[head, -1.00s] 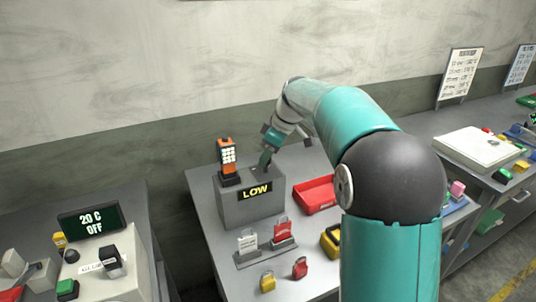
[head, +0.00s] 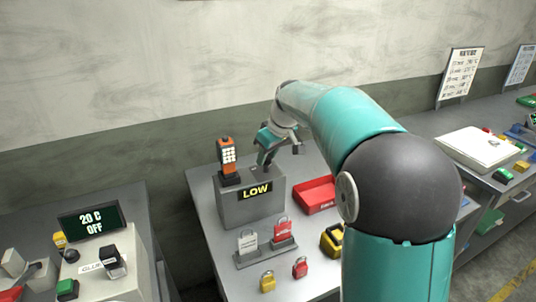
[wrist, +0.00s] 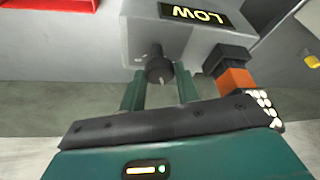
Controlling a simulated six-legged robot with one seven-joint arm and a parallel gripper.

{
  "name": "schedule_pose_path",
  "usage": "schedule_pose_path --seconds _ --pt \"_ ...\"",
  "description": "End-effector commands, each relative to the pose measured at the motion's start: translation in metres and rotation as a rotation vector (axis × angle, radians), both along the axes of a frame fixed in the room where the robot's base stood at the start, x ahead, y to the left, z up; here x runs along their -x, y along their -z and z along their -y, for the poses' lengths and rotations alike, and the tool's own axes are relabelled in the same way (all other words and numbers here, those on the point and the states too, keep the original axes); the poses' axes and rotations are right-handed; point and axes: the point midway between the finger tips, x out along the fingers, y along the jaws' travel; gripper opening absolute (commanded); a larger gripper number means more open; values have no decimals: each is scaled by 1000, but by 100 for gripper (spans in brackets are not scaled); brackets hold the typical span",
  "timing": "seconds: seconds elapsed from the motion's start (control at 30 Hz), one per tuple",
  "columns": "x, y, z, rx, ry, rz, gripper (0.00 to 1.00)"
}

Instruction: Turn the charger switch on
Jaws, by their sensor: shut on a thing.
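The charger is a grey box (head: 235,208) on the table, with a yellow LOW display (head: 257,190) on its front. An orange handheld device (head: 227,155) stands in a black cradle on its top left. It shows at the right of the wrist view (wrist: 235,80). My gripper (head: 264,163) reaches down to the right part of the box's top. In the wrist view, the two green fingers of my gripper (wrist: 160,75) are shut on the black charger switch (wrist: 158,70), a small round knob. In the head view my fingers hide the switch.
A red tray (head: 316,194) lies right of the charger. Padlocks and tags on a stand (head: 262,252) are in front of it. A yellow padlock (head: 267,282) and a red one (head: 300,268) lie nearer.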

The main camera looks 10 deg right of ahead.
Motion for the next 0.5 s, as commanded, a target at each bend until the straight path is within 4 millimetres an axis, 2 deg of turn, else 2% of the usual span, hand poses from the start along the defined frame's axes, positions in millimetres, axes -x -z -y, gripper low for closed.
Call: schedule_pose_path --seconds 0.5 --pt "1 0 -5 1 485 1 9"
